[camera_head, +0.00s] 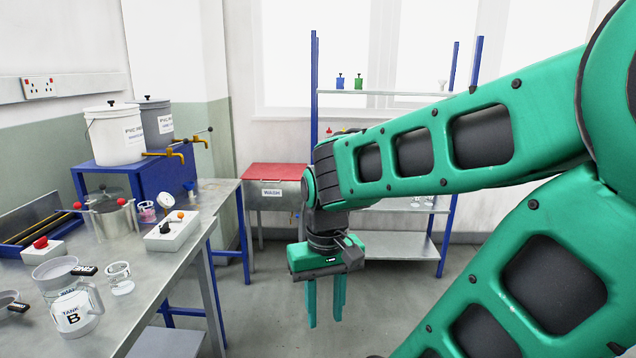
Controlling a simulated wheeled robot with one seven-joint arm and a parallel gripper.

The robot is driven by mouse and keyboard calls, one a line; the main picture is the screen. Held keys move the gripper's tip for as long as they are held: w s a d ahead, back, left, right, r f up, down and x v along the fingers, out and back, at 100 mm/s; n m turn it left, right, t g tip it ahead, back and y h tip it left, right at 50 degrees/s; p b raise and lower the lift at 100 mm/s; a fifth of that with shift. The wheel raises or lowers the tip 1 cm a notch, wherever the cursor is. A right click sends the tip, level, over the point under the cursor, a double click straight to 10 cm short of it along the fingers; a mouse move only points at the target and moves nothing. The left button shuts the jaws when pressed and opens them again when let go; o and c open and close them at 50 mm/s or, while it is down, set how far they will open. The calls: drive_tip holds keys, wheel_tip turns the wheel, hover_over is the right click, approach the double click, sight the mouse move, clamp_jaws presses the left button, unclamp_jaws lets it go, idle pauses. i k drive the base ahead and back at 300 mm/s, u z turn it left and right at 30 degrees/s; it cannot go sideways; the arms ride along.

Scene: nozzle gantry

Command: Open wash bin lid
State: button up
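The wash bin (287,199) is a grey metal box on legs with a "WASH" label, standing at the back against the wall. Its red lid (278,171) lies down flat over the top and looks closed. The bin's right side is partly hidden behind my arm. My gripper (325,305) hangs pointing down in front and to the right of the bin, lower in the picture and apart from it. Its two green fingers are spread with a gap between them, and nothing shows in the gap.
A metal workbench (160,265) on the left holds jugs, cups, a pot and a switch box. Two buckets with taps stand on a blue stand (150,175). A blue-framed shelf rack (405,245) stands behind my arm. Grey floor (270,320) is clear around my gripper.

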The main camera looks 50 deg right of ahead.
sight(260, 171)
drive_tip(key=z, duration=1.35)
drive_tip(key=i, duration=0.6)
drive_tip(key=z, duration=0.6)
drive_tip(key=i, duration=1.15)
drive_tip(key=u, duration=0.35)
drive_tip(key=i, duration=1.1)
drive_tip(key=u, duration=0.95)
drive_tip(key=i, duration=0.6)
drive_tip(key=u, duration=0.15)
